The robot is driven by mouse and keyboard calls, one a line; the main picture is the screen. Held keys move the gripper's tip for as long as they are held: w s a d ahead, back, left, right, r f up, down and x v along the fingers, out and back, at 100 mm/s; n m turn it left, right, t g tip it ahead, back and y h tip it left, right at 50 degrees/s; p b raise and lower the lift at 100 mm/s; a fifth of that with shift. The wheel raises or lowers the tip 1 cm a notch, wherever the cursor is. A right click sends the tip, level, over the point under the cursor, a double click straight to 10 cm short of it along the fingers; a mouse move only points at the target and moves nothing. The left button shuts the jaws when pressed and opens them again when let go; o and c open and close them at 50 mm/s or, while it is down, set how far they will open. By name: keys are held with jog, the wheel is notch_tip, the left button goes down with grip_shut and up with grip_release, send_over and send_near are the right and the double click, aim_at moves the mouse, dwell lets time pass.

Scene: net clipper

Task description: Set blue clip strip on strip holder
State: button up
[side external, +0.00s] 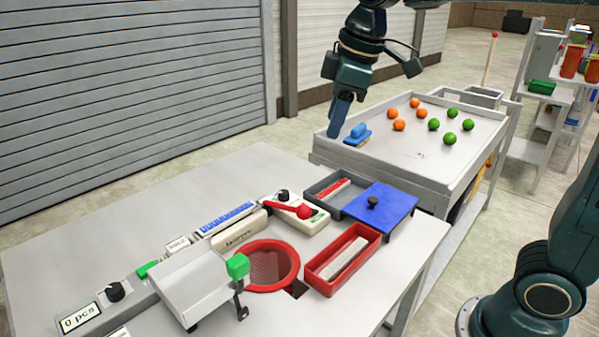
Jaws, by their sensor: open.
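A blue segmented strip (226,218), which looks like the clip strip, lies in a pale mount behind a cream labelled block (242,231) on the front table. I cannot tell for sure which part is the strip holder. My gripper (335,131) points down over the left edge of the back table, well behind and right of the blue strip. It is open and nothing shows between its fingers. A blue block with a raised handle (357,136) is just right of the fingertips; whether they touch is unclear.
Orange balls (399,125) and green balls (434,124) lie on the rimmed back table (420,169). The front table (268,160) holds a red tray (327,282) with a pale bar, a grey tray (322,191), a blue lid (382,205), a red-rimmed mesh (267,264) and a white chute (197,284).

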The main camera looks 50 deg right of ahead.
jog(key=s+d+f+m+t, duration=0.1)
jog(key=s+f+m, duration=0.2)
jog(key=s, duration=0.6)
jog(key=s+d+f+m+t, duration=0.1)
jog(key=s+f+m, duration=0.3)
jog(key=s, duration=0.6)
jog(key=shift+d, duration=0.65)
jog(key=shift+o, duration=0.5)
jog(key=shift+f, duration=0.1)
jog(key=shift+w, duration=0.1)
